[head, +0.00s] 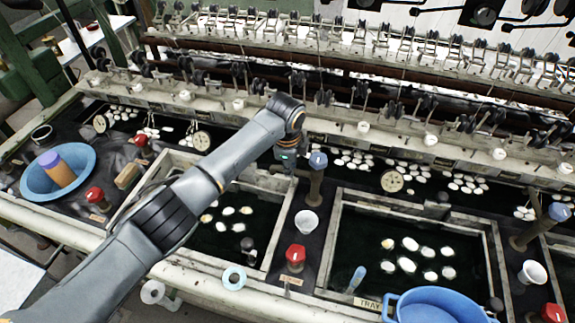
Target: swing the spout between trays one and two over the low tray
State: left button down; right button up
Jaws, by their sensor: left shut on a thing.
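A brown spout post with a blue top (316,185) stands upright on the dark strip between the left tray (278,232) and the right tray (492,262). My left arm reaches in from the lower left, across the left tray. My left gripper (291,163) is at the upper part of this post, on its left side, and shut on the spout. The fingertips and the spout's outlet are mostly hidden by the gripper. Both trays hold dark water with several white cocoons. I cannot tell which water level is lower. My right gripper is out of view.
A white cup (307,222) and a red knob (295,255) stand in front of the post. A second blue-topped post (541,226) stands far right. Blue basins are at left (36,182) and front right (437,301). The reeling frame fills the back.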

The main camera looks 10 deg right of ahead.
pick_arm(q)
jog(key=c, duration=1.3)
grip_release()
jog(key=shift+r, duration=0.1)
notch_tip(320, 180, up, 12)
jog(key=s+a, duration=0.1)
jog(key=s, duration=0.1)
jog(key=shift+s+f, duration=0.15)
jog(key=shift+f, duration=0.05)
